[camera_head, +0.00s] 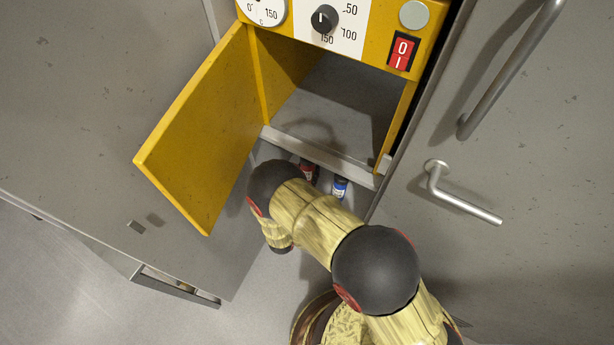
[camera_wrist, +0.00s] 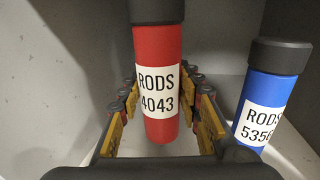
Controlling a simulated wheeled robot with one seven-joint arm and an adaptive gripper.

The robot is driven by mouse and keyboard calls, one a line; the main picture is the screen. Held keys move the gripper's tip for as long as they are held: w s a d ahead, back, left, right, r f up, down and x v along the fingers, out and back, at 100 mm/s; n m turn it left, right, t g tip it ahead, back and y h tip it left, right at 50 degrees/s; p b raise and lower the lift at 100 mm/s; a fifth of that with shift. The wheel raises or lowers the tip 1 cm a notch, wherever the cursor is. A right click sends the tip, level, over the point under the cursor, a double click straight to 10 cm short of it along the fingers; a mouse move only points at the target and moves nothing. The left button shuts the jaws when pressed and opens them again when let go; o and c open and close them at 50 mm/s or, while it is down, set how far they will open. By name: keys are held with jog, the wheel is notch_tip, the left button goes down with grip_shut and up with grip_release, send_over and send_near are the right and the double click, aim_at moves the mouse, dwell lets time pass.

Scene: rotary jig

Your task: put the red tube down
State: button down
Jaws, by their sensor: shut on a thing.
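The red tube (camera_wrist: 158,70) has a dark cap and a white label reading RODS 4043. It stands between the yellow-padded fingers of my gripper (camera_wrist: 160,103) in the wrist view, and the gripper is shut on it. In the head view only a small part of the red tube (camera_head: 309,171) shows past my arm, and my gripper is hidden there. I cannot tell whether the tube's lower end touches a surface.
A blue tube (camera_wrist: 267,95) labelled RODS stands close to the right of my gripper; it also shows in the head view (camera_head: 339,187). A yellow oven (camera_head: 255,75) above has its door (camera_head: 200,130) open and its chamber looks empty. A grey door with a handle (camera_head: 465,198) is on the right.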

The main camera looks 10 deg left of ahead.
jog(key=shift+w+a+f, duration=0.15)
jog(key=shift+w+f, duration=0.15)
jog(key=shift+f, duration=0.1)
jog(key=f+b, duration=0.2)
jog(key=f, duration=0.1)
jog(key=shift+w+a+f, duration=0.1)
jog(key=shift+w+f, duration=0.1)
jog(key=shift+f, duration=0.1)
jog(key=shift+r, duration=0.1)
jog(key=c, duration=1.3)
grip_release()
jog(key=shift+o, duration=0.2)
